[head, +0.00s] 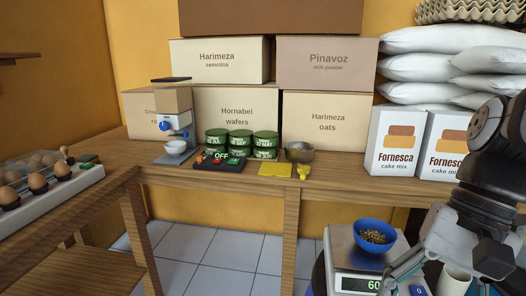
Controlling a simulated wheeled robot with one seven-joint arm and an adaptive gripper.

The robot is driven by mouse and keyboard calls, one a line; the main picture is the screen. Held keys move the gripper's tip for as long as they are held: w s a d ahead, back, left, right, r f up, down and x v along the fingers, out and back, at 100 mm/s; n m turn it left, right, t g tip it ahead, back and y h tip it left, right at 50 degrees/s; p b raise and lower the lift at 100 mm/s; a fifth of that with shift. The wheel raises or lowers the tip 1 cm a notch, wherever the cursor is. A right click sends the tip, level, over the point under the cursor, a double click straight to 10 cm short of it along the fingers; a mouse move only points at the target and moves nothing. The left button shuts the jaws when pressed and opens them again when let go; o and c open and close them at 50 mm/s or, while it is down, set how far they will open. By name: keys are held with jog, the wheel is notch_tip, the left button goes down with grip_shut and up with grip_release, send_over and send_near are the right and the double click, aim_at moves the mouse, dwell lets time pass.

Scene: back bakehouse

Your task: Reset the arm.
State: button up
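My gripper (412,262) is at the lower right of the head view, at the end of my dark and grey arm. It points down and to the left, in front of the right part of a scale. Its fingertips are near the bottom edge and partly lost against the things behind, so I cannot tell whether they are open or shut. I see nothing clearly held in it.
A blue bowl (375,228) with small brown bits stands on the scale (345,262) near my gripper. Cake mix boxes (395,142) are behind my arm. Tins, a metal bowl (299,151) and a grinder (174,110) line the back table (250,176).

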jog(key=s+a+f+n+t+h, duration=0.1)
jog(key=s+a+n+t+h, duration=0.1)
jog(key=s+n+h, duration=0.4)
notch_tip(320, 180, up, 26)
jog(key=s+t+y+p, duration=0.2)
jog(key=t+p, duration=0.2)
jog(key=p, duration=2)
jog(key=shift+n, duration=0.4)
jog(key=shift+s+d, duration=0.1)
